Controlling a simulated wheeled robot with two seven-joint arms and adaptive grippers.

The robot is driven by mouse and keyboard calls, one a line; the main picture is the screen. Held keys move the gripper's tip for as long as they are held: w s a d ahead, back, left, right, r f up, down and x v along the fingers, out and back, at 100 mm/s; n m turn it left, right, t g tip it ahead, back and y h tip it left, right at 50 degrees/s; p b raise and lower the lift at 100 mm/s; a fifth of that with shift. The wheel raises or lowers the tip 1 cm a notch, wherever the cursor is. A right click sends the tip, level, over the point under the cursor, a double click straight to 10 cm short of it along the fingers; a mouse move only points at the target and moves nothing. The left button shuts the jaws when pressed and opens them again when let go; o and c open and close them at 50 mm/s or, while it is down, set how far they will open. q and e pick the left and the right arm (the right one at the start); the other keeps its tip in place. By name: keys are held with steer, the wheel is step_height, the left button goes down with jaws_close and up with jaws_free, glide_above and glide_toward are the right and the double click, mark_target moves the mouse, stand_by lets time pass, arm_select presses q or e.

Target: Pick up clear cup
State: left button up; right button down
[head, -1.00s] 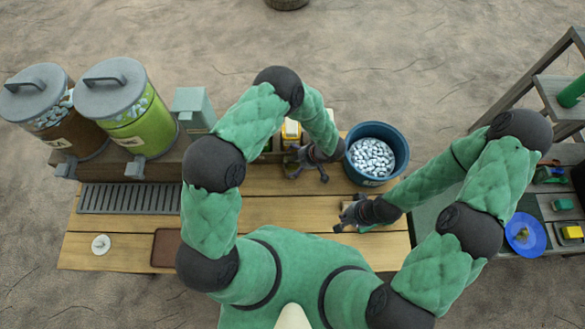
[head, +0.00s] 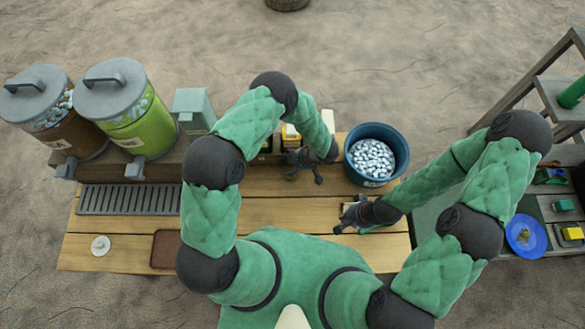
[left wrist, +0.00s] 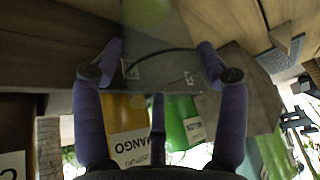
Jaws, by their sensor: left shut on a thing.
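My left gripper (head: 303,166) is over the back of the wooden counter, left of the blue bucket. In the left wrist view its purple fingers (left wrist: 160,58) are shut on the clear cup (left wrist: 165,38), a see-through grey shape between the fingertips. I cannot make out the cup in the head view, where the gripper and arm cover that spot. My right gripper (head: 353,214) is low over the right end of the counter, apart from the left one. Its finger opening is too small to judge.
A blue bucket (head: 352,165) of ice-like pieces stands right of my left gripper. Two lidded dispensers (head: 128,105) stand at the left, behind a drip grate (head: 135,199). Mango (left wrist: 128,125) and green (left wrist: 183,122) containers are close to the left gripper.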

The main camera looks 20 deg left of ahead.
arm_select(q)
steer(key=s+d+r+p, duration=0.1)
steer(key=s+d+r, duration=0.3)
steer(key=s+r, duration=0.8)
steer(key=shift+s+r+p, duration=0.4)
steer(key=shift+s, duration=0.45)
